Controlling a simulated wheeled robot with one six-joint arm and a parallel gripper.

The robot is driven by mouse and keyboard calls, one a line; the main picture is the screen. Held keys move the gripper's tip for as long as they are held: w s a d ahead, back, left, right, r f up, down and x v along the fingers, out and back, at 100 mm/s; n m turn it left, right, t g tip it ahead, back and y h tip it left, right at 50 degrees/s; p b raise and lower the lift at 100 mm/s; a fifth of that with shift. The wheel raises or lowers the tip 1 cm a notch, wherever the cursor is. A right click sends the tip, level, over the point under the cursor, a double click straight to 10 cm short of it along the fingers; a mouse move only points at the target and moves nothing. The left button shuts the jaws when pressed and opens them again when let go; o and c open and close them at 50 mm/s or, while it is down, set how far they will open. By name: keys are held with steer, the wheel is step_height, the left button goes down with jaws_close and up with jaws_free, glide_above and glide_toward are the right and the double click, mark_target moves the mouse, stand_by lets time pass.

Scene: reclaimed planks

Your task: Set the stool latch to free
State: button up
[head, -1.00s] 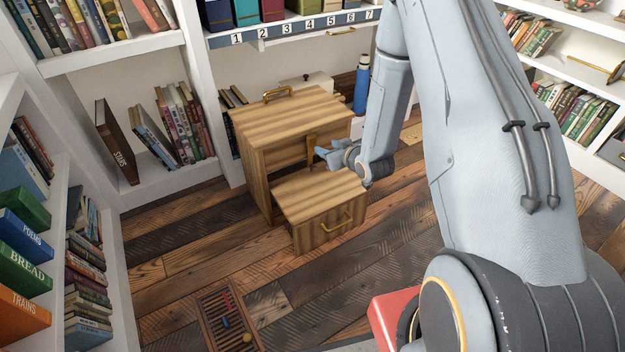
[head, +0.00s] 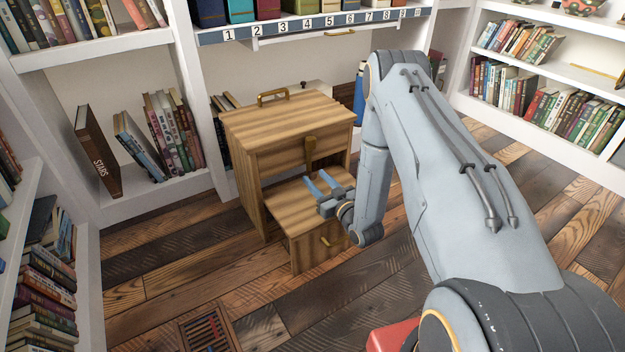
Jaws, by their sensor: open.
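The wooden step stool (head: 283,127) stands on the floor, with a lower step (head: 282,195) in front of its taller body. A brass latch (head: 310,151) hangs upright on the front of the upper part, just above the step. Which setting it is in, I cannot tell. My gripper (head: 318,182) is over the lower step, in front of and below the latch. Its blue fingers are apart with nothing between them. It does not appear to touch the latch.
A brass handle (head: 273,96) is on the stool's top. White bookshelves (head: 155,191) stand at the left and behind. A blue bottle (head: 359,92) is partly hidden behind my arm. A floor grate (head: 208,330) lies at the front. The plank floor (head: 170,290) left of the stool is clear.

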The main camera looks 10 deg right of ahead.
steer(key=shift+b+x, duration=0.35)
steer(key=shift+x, duration=0.9)
jaws_close()
steer(key=shift+a, duration=0.15)
